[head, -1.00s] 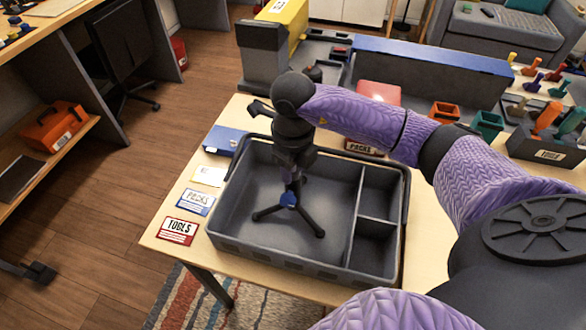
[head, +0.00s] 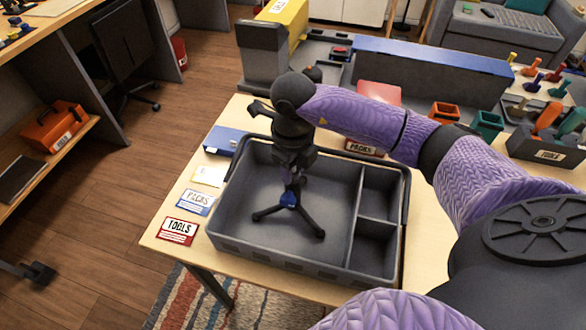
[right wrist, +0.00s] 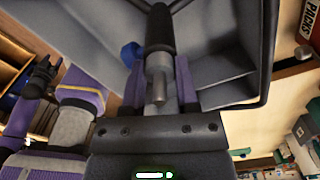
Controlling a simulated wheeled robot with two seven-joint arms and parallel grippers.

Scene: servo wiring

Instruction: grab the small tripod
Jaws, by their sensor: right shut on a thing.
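The small tripod (head: 289,200) stands in the large compartment of the grey tray (head: 285,258), its dark legs spread and a blue knob at its middle. My right gripper (head: 293,176) reaches down from above and is shut on the upper part of the tripod. In the right wrist view the tripod's post (right wrist: 159,75) lies between the two purple fingers (right wrist: 160,88), with the blue knob to its left. The tripod's top is hidden by my gripper in the head view.
The tray's two small compartments on the right look empty. Label cards (head: 178,230) lie left of the tray. A blue box (head: 226,139) is at its back left corner. Orange (head: 445,112) and green cups and a tool holder (head: 545,150) stand at the right.

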